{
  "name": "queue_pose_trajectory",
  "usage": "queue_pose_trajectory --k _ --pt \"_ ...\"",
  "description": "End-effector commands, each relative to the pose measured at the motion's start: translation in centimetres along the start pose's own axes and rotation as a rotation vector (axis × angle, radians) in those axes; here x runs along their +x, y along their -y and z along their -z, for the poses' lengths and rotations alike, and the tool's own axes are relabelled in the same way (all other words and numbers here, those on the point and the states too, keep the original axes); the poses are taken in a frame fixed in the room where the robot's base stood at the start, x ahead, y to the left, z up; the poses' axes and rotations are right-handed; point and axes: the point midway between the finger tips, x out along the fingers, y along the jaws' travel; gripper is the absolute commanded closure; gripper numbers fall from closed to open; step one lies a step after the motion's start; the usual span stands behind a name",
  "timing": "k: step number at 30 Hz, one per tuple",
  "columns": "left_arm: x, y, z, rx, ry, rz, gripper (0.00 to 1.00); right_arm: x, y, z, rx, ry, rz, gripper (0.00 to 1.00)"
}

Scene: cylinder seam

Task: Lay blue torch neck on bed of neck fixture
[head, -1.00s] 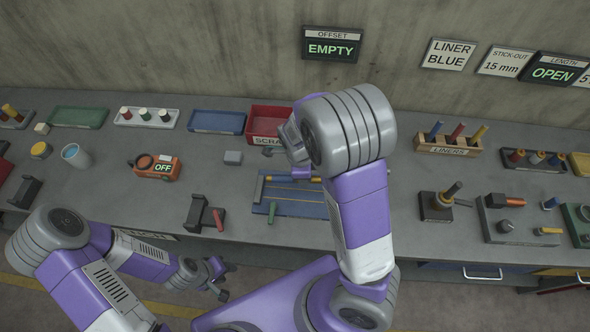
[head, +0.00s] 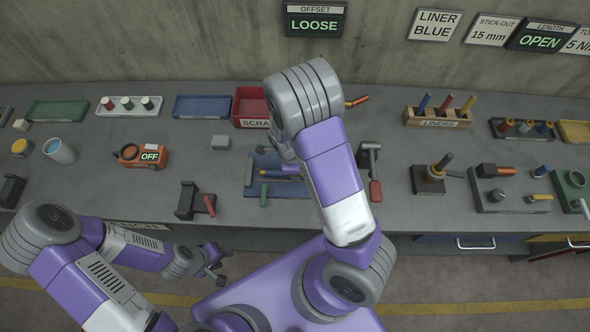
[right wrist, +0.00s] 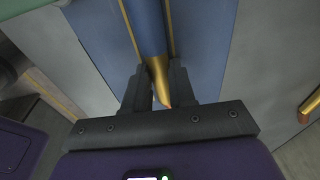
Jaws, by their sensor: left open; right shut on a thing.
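The blue torch neck (right wrist: 147,22) shows in the right wrist view as a blue tube with a brass end and copper tip. My right gripper (right wrist: 158,90) is shut on its brass end. The neck lies lengthwise over a blue board with gold strips, apparently the neck fixture's bed (right wrist: 98,35); I cannot tell whether it touches. In the head view the blue board (head: 285,190) is partly covered by my right arm, which hides most of the right gripper and neck. The OFFSET sign (head: 314,24) reads LOOSE. My left gripper (head: 214,276) is open and empty before the bench's front edge.
A red-handled stand (head: 371,172) is right of the board; another dark stand (head: 187,201) is left of it. A copper-coloured tube (head: 357,101) shows behind my arm. The red scrap bin (head: 250,108) and liners rack (head: 438,118) stand farther back.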

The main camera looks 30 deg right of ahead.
Motion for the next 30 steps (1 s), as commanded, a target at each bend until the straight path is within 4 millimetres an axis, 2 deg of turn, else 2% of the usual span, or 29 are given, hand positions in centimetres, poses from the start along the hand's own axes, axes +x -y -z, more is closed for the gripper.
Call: queue_pose_trajectory --k 5,6,11,22,26,30 --pt "0.3 0.1 0.0 0.0 0.0 0.0 0.57 0.3 0.0 0.0 -0.001 -0.001 0.0 1.0" --pt "0.3 0.1 0.0 0.0 0.0 0.0 0.57 0.3 0.0 0.0 -0.001 -0.001 0.0 0.72" --pt "0.2 0.1 0.0 0.0 0.0 0.0 0.57 0.3 0.0 0.0 -0.001 -0.001 0.0 0.5" --pt "-0.2 -0.1 0.0 0.0 0.0 0.0 0.57 -0.4 0.0 0.0 0.0 0.001 0.001 0.5" --pt "-0.4 -0.1 0.0 0.0 0.0 0.0 0.57 -2.5 0.1 -0.1 -0.003 0.003 0.004 0.5" --pt "-0.9 -0.3 0.0 0.0 0.0 0.0 0.57 -5.7 0.0 -0.1 -0.003 0.005 0.004 0.5"
